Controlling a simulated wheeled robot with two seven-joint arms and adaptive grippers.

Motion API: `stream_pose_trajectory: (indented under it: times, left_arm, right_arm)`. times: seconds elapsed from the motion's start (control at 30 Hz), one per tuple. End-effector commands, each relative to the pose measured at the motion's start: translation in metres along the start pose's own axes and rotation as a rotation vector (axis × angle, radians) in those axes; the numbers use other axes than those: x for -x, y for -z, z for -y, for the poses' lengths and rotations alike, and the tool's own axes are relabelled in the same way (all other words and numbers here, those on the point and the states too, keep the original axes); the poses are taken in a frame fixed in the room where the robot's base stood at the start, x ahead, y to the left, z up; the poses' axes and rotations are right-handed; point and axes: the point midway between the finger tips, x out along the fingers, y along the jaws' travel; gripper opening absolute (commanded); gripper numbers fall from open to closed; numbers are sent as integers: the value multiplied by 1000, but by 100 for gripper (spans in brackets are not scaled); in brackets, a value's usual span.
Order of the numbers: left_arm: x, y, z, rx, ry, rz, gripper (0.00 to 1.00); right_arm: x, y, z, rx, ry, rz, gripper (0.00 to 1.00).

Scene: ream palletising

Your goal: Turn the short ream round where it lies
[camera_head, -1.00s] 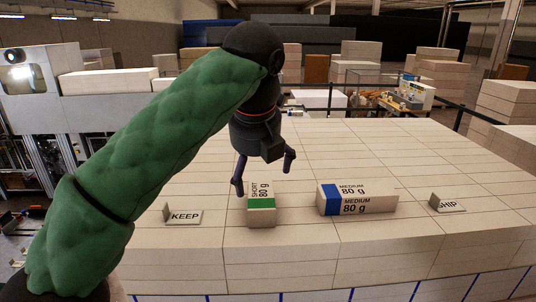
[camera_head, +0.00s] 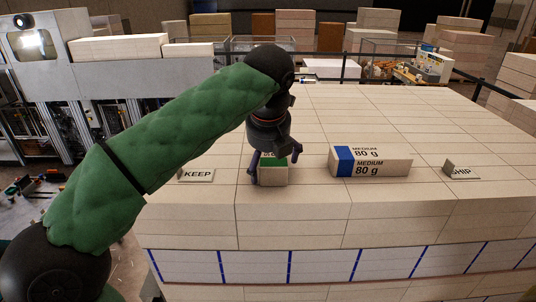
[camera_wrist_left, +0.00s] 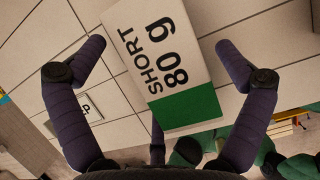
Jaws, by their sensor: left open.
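The short ream (camera_head: 273,176) is a white block with a green band, lying on the stack top between the KEEP sign and the medium ream. In the left wrist view the short ream (camera_wrist_left: 165,60) shows "SHORT 80 g", with its green end toward the gripper's palm. My left gripper (camera_head: 268,170) is right over it in the head view, hiding much of its top. In the left wrist view the left gripper (camera_wrist_left: 162,52) is open, its fingers on either side of the ream with gaps. My right gripper is not in view.
The medium ream (camera_head: 384,163) with a blue band lies to the right. A KEEP sign (camera_head: 197,175) stands to the left and a SHIP sign (camera_head: 460,172) at the far right. The stack top (camera_head: 330,115) behind is bare.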

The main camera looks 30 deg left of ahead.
Motion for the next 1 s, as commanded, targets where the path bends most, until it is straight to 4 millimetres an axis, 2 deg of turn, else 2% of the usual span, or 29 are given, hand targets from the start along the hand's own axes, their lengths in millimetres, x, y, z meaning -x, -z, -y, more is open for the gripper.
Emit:
stream_pose_trajectory:
  times: [0.13,0.17,0.37,1.0]
  left_arm:
    - [0,0,0,0,0,0,100]
    - [0,0,0,0,0,0,94]
    - [0,0,0,0,0,0,38]
    - [4,-1,0,7,-3,0,36]
  right_arm:
    - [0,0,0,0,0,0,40]
    - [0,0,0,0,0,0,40]
    - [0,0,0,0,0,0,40]
    - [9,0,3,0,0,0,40]
